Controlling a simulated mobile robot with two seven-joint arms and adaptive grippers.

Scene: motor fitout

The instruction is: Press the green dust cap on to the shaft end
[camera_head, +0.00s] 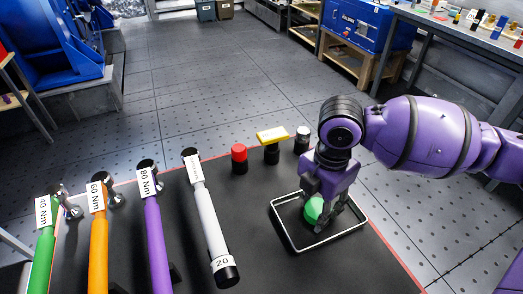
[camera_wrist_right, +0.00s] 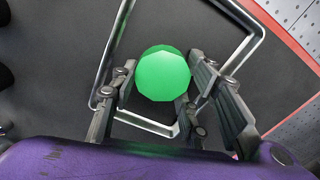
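The green dust cap (camera_head: 313,210) is a rounded, faceted piece at the metal-rimmed tray (camera_head: 350,234). My right gripper (camera_head: 322,212) points down over the tray with its fingers on either side of the cap. In the right wrist view the cap (camera_wrist_right: 163,77) shows between the two fingertips (camera_wrist_right: 163,68), close to both. Whether they touch or grip it cannot be made out. The cap's underside is hidden. I cannot make out a shaft end. My left gripper is not in view.
Green, orange (camera_head: 98,240), purple and white-grey (camera_head: 210,222) torque wrenches lie left of the tray on the black table. A red-topped piece (camera_head: 239,158), a yellow-topped piece (camera_head: 271,138) and a silver-topped piece (camera_head: 302,139) stand behind. Blue machinery (camera_head: 55,45) is at far left.

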